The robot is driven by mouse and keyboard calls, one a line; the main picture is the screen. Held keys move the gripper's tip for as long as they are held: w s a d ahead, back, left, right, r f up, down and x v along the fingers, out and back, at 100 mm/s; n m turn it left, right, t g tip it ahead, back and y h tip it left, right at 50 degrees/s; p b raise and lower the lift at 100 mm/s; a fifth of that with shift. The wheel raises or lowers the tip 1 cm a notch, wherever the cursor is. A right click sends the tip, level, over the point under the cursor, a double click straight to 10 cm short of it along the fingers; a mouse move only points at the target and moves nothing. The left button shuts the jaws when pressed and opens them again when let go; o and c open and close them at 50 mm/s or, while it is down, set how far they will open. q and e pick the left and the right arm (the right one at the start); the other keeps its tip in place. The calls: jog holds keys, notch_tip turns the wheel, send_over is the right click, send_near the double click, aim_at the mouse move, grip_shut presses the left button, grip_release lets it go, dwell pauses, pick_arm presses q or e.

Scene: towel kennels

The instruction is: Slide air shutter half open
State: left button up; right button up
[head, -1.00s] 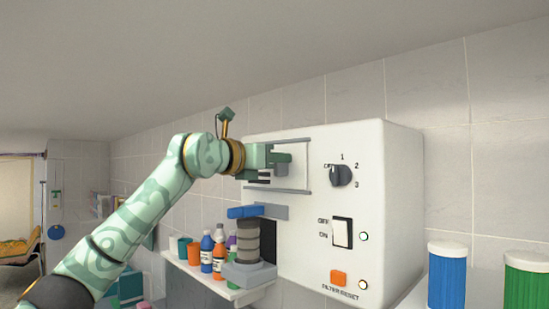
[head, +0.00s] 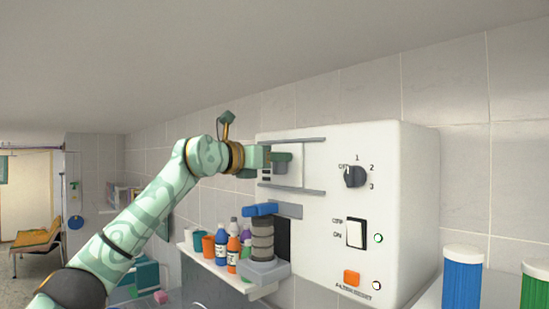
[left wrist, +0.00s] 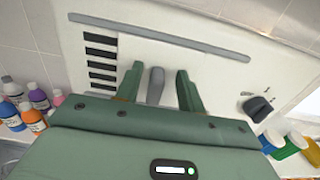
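The air shutter (head: 291,178) is a pale plate between two grey rails on the front of a white unit. Its grey-green handle (head: 282,157) sticks out near the top; it is the grey upright bar (left wrist: 155,86) in the left wrist view. Dark vent slots (left wrist: 101,58) lie uncovered left of the plate. My left gripper (left wrist: 160,88) is open, one finger on each side of the handle, with a visible gap to both. In the head view the left gripper (head: 264,160) is at the unit's upper left, its fingers partly hard to make out. My right gripper is not in view.
The white unit (head: 400,230) also carries a dark dial (head: 355,175), a rocker switch (head: 356,233) and an orange button (head: 351,278). Blue (head: 462,280) and green containers stand at right.

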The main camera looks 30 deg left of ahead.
pick_arm(q)
jog(key=shift+a, duration=0.1)
jog(key=b+v, duration=0.5)
jog(key=v, duration=1.1)
jog(key=shift+b, duration=0.35)
jog(key=shift+s+f, duration=0.1)
jog(key=shift+s, duration=0.05)
